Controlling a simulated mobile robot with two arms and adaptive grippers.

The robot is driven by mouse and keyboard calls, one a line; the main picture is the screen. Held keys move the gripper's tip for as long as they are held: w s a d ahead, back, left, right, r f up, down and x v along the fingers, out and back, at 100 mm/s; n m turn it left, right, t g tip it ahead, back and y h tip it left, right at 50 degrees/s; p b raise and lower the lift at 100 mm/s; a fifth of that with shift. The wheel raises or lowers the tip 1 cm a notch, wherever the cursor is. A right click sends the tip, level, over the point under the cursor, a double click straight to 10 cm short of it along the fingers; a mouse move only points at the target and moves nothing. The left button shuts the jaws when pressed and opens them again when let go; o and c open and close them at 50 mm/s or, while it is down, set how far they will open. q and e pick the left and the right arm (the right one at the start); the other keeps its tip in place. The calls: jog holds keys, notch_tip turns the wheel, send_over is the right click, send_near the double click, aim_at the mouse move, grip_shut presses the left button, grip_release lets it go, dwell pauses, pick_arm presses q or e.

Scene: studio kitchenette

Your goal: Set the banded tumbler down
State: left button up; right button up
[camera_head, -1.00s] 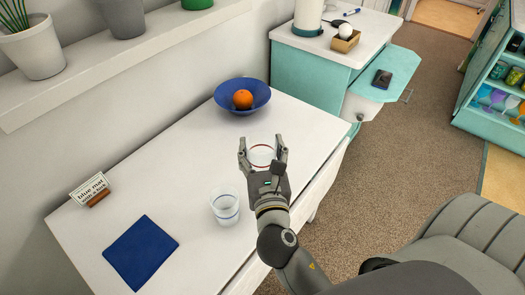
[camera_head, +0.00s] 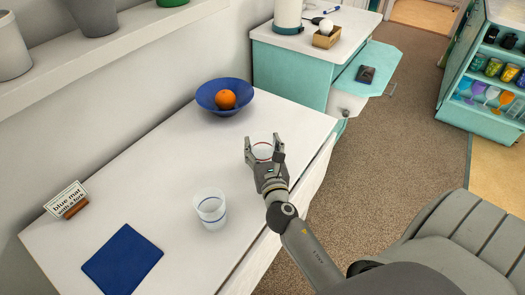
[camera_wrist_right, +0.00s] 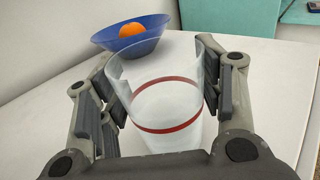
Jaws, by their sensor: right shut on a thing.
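A clear tumbler with a red band (camera_head: 262,152) is between the fingers of my right gripper (camera_head: 264,144), which is shut on it. In the right wrist view the tumbler (camera_wrist_right: 168,110) looks upright, with a finger against each side. It is over the white table (camera_head: 150,185), near the right edge. I cannot tell whether its base touches the tabletop. A second clear tumbler with a blue band (camera_head: 211,208) stands on the table, nearer and to the left of my right gripper. My left gripper is not in view.
A blue bowl with an orange (camera_head: 226,99) stands at the table's far end. A blue mat (camera_head: 122,260) lies at the near left, with a small sign (camera_head: 67,199) behind it. The middle of the table is clear.

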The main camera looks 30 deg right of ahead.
jog(key=shift+f, duration=0.1)
jog(key=shift+f, duration=0.1)
jog(key=o, duration=0.7)
jog(key=shift+f, duration=0.15)
jog(key=o, duration=0.4)
jog(key=shift+o, duration=0.2)
